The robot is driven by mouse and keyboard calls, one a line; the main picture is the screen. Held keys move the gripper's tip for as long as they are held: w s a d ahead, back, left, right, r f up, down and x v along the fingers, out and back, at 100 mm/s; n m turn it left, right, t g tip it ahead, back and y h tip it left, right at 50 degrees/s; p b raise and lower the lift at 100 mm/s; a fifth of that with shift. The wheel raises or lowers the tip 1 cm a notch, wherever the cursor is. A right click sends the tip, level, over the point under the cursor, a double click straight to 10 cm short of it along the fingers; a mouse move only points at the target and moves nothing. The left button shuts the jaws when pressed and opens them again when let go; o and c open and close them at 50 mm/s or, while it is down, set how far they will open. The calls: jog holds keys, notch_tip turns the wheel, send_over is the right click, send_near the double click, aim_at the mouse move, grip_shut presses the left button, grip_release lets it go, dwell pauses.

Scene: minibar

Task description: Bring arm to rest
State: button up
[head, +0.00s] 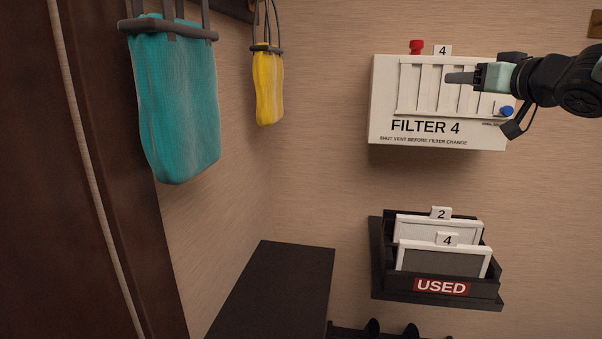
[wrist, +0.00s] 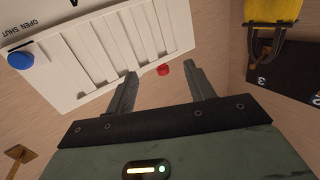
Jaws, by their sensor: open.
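My gripper (head: 460,77) is at the right of the head view, in front of the white FILTER 4 box (head: 385,105) on the wall, pointing left. In the wrist view my gripper (wrist: 163,84) has its two fingers apart with nothing between them. The box (wrist: 60,100) appears upside down there, with its slatted front facing me. Whether the fingers touch the box cannot be told, though a gap seems to show.
The box has a red knob (head: 416,47) on top and a blue knob (head: 506,111) at its right. Below, a black USED rack (head: 400,286) holds framed filters tagged 2 and 4. A teal bag (head: 175,100) and yellow bag (head: 268,85) hang left. A dark counter (head: 270,285) is bare.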

jog(key=s+a+f+n+g+h+b, duration=0.1)
jog(key=s+a+f+g, duration=0.3)
jog(key=s+a+f, duration=0.55)
jog(key=s+a+f+g+h, duration=0.2)
jog(key=s+a+f+g, duration=0.4)
jog(key=f, duration=0.7)
jog(key=s+a+f+n+g+h, duration=0.1)
jog(key=s+f, duration=0.4)
jog(key=s, duration=0.6)
jog(key=s+a+f+n+g, duration=0.2)
jog(key=s+f+g, duration=0.3)
jog(key=s, duration=0.7)
jog(key=shift+a+f+n+g+h+b, duration=0.2)
jog(key=shift+a+n+g+h+b, duration=0.1)
jog(key=shift+n+h, duration=0.15)
jog(key=shift+w, duration=0.1)
